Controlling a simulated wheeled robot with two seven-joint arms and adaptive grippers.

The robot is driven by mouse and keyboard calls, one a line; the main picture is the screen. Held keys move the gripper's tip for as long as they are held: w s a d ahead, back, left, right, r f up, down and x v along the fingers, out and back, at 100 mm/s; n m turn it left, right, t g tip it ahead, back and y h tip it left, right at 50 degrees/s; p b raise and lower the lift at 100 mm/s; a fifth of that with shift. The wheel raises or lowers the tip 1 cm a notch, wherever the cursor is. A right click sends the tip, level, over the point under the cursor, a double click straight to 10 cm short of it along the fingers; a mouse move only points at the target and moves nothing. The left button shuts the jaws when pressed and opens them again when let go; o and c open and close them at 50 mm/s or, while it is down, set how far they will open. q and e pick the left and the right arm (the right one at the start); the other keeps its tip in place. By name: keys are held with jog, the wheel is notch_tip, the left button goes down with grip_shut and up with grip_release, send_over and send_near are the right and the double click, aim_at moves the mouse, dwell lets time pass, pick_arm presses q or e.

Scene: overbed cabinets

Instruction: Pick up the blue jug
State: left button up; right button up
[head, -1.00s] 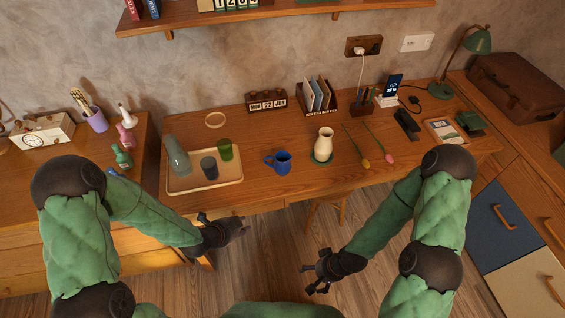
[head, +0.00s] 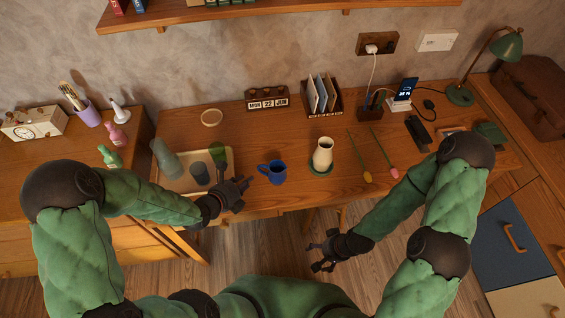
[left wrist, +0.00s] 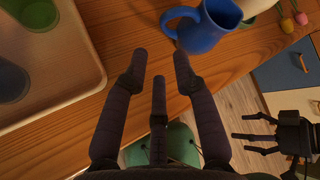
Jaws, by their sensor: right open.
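The blue jug (head: 277,172) stands upright near the front edge of the wooden desk, its handle toward the left. In the left wrist view the jug (left wrist: 208,27) is at the top, with its handle just beyond my fingertips. My left gripper (head: 243,186) is at the desk's front edge, just left of the jug. Its fingers (left wrist: 160,62) are spread with nothing between them. My right gripper (head: 322,256) is open and empty, below and in front of the desk edge. It also shows in the left wrist view (left wrist: 240,142).
A tray (head: 229,158) with a glass bottle and cups lies left of the jug. A cream pitcher (head: 322,152) on a green coaster stands to the right, with two tulips beyond it. The desk behind the jug is clear up to the calendar (head: 267,98).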

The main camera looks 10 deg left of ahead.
aim_at(260, 171)
pick_arm(q)
jog(key=b+x, duration=0.1)
jog(key=x, duration=0.3)
jog(key=shift+w+d+f, duration=0.15)
jog(key=shift+f, duration=0.05)
jog(key=shift+b+x, duration=0.95)
jog(key=shift+x, duration=1.95)
jog(key=shift+w+d+r, duration=0.1)
jog(key=shift+r, duration=0.05)
jog(key=shift+r, duration=0.1)
grip_shut()
